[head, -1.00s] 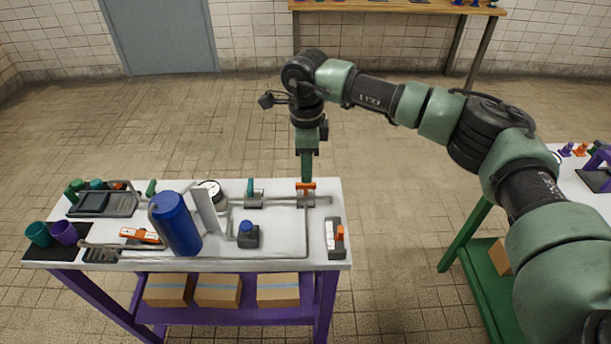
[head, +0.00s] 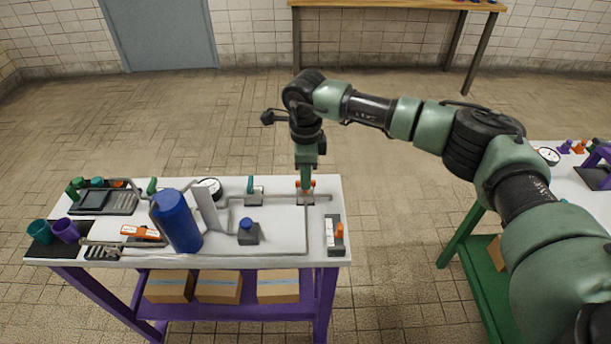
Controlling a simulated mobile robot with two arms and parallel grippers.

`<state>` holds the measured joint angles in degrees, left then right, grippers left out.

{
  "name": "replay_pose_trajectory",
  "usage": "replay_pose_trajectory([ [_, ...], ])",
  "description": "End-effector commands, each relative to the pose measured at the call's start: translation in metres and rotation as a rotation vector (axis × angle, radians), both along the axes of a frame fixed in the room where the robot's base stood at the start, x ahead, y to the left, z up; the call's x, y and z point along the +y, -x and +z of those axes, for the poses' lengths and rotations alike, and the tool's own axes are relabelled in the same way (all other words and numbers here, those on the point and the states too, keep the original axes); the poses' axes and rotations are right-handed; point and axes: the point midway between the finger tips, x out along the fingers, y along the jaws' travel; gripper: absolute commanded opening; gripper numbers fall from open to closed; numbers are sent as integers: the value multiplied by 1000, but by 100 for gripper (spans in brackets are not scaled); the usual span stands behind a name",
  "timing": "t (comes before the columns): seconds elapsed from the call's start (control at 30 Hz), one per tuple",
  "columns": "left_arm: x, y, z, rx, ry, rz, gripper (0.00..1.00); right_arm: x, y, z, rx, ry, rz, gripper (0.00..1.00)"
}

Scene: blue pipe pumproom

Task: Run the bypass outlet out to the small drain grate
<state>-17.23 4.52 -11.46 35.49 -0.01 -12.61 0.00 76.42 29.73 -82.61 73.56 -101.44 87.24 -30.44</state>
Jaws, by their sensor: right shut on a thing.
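My right gripper (head: 305,186) comes down from above at the back right of the white bench and is shut on the orange valve handle (head: 313,184). The fingers hide part of the handle and the valve body under it. A thin grey pipe (head: 307,222) runs from this valve toward the bench front, then left along the front edge. It leads toward a small slotted drain grate (head: 103,253) at the front left. A larger tray with a grille (head: 105,203) sits at the back left. My left gripper is not in view.
A blue cylinder (head: 178,222) stands tilted in the picture, beside a grey plate (head: 207,208) and gauge (head: 210,188). A green-handled valve (head: 252,187), blue-knobbed block (head: 247,232), orange-levered box (head: 334,236) and two cups (head: 65,230) share the bench. A green-framed table stands right.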

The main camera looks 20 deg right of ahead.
Motion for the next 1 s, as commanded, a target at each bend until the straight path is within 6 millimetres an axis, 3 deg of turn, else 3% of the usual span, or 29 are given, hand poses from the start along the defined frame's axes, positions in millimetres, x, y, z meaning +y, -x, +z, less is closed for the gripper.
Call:
replay_pose_trajectory([
  [0.37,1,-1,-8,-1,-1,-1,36,0,-1,-1,-2,-1,-143,0],
  [1.0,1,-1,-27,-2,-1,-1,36,0,-1,0,-3,-2,-733,0],
])
